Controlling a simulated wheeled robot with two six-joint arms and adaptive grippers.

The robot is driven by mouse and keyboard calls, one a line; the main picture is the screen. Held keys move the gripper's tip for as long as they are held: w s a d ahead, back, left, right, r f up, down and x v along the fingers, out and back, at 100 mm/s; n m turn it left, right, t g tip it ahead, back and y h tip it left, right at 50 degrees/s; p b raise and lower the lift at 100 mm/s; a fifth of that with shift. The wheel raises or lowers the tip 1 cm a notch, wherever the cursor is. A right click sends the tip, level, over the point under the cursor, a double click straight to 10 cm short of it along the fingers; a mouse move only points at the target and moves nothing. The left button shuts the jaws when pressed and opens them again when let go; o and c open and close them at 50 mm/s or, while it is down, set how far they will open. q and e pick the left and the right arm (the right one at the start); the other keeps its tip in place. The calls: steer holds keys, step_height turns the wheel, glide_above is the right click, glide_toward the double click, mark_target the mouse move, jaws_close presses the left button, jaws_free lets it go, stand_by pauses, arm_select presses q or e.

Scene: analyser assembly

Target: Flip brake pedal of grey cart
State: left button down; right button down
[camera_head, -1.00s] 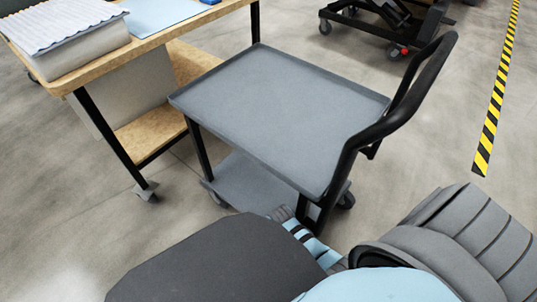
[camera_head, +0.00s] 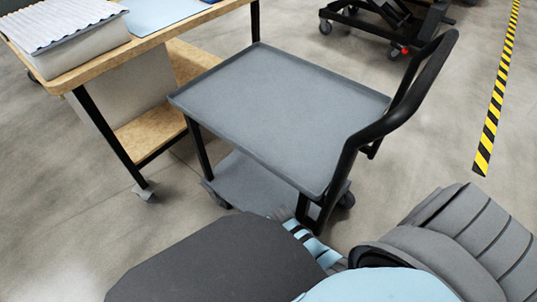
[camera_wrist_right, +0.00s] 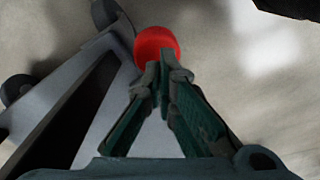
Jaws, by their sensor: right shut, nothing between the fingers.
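The grey cart (camera_head: 275,110) stands in the middle of the head view, with its black push handle (camera_head: 410,100) on the right. In the right wrist view a round red pedal (camera_wrist_right: 157,44) shows just beyond my right gripper (camera_wrist_right: 162,78). The fingers are shut with nothing between them. Their tips overlap the pedal's lower edge in the picture; I cannot tell whether they touch it. In the head view my right wrist (camera_head: 312,246) is low at the cart's near end, and its fingers are mostly hidden. My left gripper is not in view.
A wooden workbench (camera_head: 165,38) with a white box (camera_head: 80,50) stands to the cart's left. Another black wheeled frame (camera_head: 375,22) stands behind. Yellow-black floor tape (camera_head: 490,125) runs on the right. The floor between the cart and the tape is clear.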

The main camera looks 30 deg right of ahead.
steer(key=shift+f+b, duration=1.25)
steer(key=shift+f, duration=0.35)
stand_by(1.1)
step_height(320, 180, up, 7)
steer(key=p, duration=0.8)
steer(key=shift+r, duration=0.15)
